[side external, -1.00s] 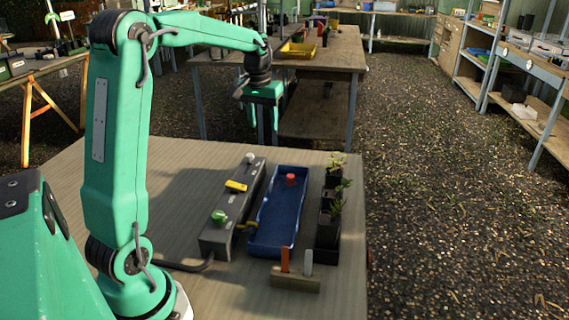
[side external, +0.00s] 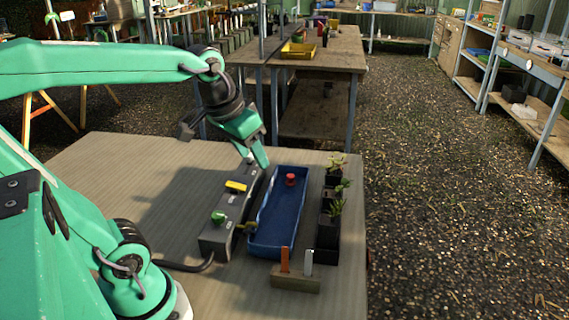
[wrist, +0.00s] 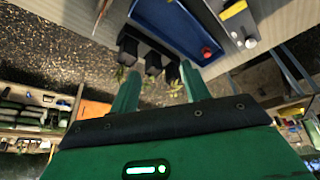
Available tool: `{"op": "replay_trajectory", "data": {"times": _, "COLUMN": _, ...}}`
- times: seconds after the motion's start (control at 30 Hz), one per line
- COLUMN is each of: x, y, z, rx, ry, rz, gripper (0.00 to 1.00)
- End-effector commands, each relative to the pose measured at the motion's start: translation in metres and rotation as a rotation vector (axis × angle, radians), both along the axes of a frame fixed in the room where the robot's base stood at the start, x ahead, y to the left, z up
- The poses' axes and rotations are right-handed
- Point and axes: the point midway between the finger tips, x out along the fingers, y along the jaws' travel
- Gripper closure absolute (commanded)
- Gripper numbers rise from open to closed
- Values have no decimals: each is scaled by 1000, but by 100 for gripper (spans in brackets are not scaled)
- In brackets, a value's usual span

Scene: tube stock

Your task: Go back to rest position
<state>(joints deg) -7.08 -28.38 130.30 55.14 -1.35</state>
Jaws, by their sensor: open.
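My gripper (side external: 257,162) is open and empty, tilted down to the right in the side view. It overlaps the far end of the grey control box (side external: 220,232) in that picture; the gap between them is hard to judge. In the wrist view my gripper's two fingers (wrist: 158,82) stand apart with nothing between them. The box carries a yellow switch (side external: 236,186) and a green knob (side external: 218,217). A white knob (wrist: 250,42) shows in the wrist view and is hidden behind my gripper in the side view.
A blue tray (side external: 266,240) with a red-topped item (side external: 291,179) lies right of the box. Dark plant pots (side external: 327,232) line its right side. A small block (side external: 296,284) holds orange and grey upright pieces. The table's left part (side external: 120,170) is clear.

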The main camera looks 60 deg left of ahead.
Motion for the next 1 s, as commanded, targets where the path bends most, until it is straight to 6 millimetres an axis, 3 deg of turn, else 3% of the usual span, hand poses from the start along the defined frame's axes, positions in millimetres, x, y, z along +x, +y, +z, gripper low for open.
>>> {"op": "replay_trajectory", "data": {"times": 0.2, "x": -34, "y": -23, "z": -14, "rx": 10, "ry": -56, "rz": -89, "gripper": 53}}
{"op": "replay_trajectory", "data": {"times": 0.4, "x": -51, "y": -33, "z": -24, "rx": 15, "ry": -85, "rz": -135, "gripper": 53}}
{"op": "replay_trajectory", "data": {"times": 1.0, "x": -55, "y": -35, "z": -27, "rx": 16, "ry": -90, "rz": -145, "gripper": 53}}
